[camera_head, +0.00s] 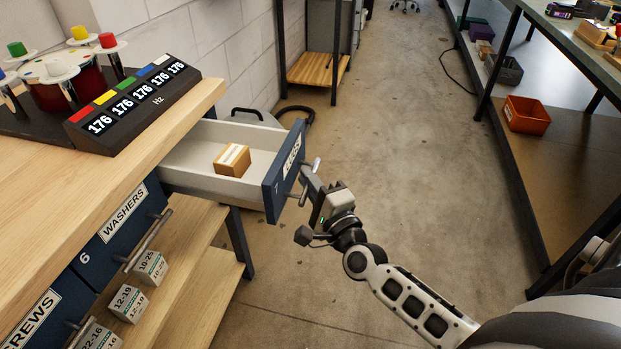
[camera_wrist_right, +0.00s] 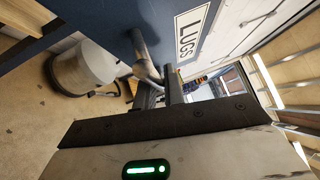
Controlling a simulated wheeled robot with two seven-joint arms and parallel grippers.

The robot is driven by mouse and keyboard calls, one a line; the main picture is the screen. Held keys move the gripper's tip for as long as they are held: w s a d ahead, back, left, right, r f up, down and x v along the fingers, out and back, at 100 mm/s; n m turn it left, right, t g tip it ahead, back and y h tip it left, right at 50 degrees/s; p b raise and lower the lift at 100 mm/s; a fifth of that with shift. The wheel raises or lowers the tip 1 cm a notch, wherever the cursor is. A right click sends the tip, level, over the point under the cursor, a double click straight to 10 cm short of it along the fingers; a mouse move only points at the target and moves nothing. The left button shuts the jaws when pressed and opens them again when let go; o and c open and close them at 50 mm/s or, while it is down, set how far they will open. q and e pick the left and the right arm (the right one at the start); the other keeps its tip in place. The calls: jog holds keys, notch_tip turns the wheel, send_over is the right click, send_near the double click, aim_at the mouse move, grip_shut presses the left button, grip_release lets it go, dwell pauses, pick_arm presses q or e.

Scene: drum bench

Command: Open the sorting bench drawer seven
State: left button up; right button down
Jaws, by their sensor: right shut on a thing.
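The drawer with the blue front (camera_head: 272,191) and white inner walls stands pulled out from the bench. Its label reads LUGS; I cannot make out a number on it. A small cardboard box (camera_head: 228,164) lies inside it. My right gripper (camera_head: 308,179) is at the drawer front, shut on the metal bar handle (camera_head: 316,164). In the right wrist view the handle (camera_wrist_right: 142,50) runs between the gripper's fingers (camera_wrist_right: 160,94), below the LUGS label (camera_wrist_right: 190,34). My left gripper is not in view.
The closed WASHERS drawer (camera_head: 101,248), numbered 6, is nearer along the bench. Small labelled boxes (camera_head: 128,303) stand by the lower shelf. A Hz display (camera_head: 130,105) sits on the wooden top (camera_head: 60,190). The floor (camera_head: 400,150) right of the drawer is clear; shelving stands at far right.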

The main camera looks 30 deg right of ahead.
jog(key=shift+s+d, duration=0.1)
jog(key=shift+s, duration=0.05)
jog(key=c, duration=1.5)
grip_release()
jog(key=s, duration=0.5)
jog(key=s+f, duration=0.1)
jog(key=s, duration=0.4)
jog(key=s+f+b, duration=0.1)
jog(key=s, duration=0.4)
jog(key=shift+s+f, duration=0.1)
jog(key=shift+s, duration=0.3)
